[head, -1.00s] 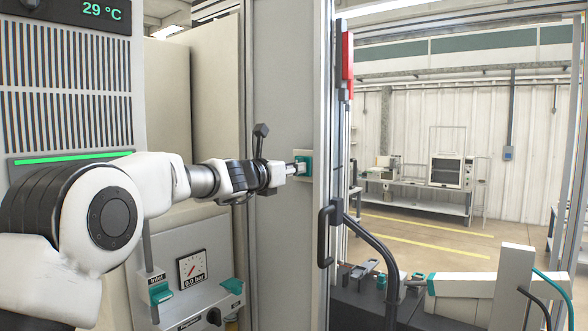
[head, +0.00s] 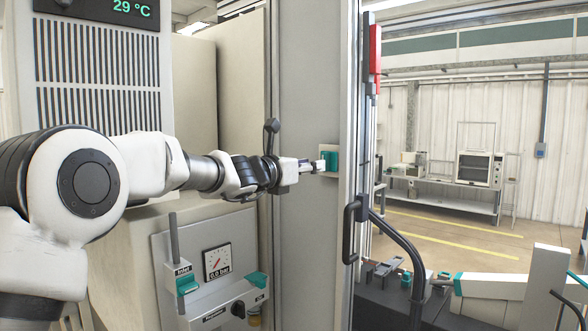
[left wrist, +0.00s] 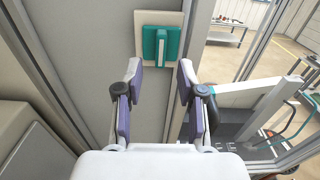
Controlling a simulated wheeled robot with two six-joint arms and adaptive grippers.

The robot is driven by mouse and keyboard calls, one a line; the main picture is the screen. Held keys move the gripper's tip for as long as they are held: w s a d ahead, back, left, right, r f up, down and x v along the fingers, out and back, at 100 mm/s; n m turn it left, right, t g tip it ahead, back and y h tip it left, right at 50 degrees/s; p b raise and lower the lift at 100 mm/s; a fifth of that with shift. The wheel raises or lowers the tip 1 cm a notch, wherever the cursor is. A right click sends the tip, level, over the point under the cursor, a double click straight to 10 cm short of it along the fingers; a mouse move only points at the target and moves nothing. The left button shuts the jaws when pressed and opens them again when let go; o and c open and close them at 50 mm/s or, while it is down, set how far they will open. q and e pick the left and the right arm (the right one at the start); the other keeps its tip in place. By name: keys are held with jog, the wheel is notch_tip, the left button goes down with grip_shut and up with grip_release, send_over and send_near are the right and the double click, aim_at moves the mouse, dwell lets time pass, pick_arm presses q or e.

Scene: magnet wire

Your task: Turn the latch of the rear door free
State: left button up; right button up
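The latch (head: 330,160) is a teal block on a pale plate, on the tall grey door panel (head: 310,80) in the middle of the head view. In the left wrist view the latch (left wrist: 160,47) has a raised bar that stands upright. My left gripper (head: 322,165) is just left of the latch in the head view. In the left wrist view my left gripper (left wrist: 160,68) is open, its two fingers apart and empty, with the latch just beyond the tips. A small gap seems to lie between them. My right gripper is in neither view.
A black door handle (head: 352,232) and a thick black hose (head: 395,245) are right of the latch. A panel with a pressure gauge (head: 217,262) and teal levers is below my left arm. A red strip (head: 374,50) is at the upper right of the door.

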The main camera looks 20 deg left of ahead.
pick_arm(q)
jog(key=v, duration=0.7)
jog(key=shift+s, duration=0.4)
jog(key=shift+w+r, duration=0.1)
jog(key=shift+w, duration=0.05)
jog(key=shift+a, duration=0.1)
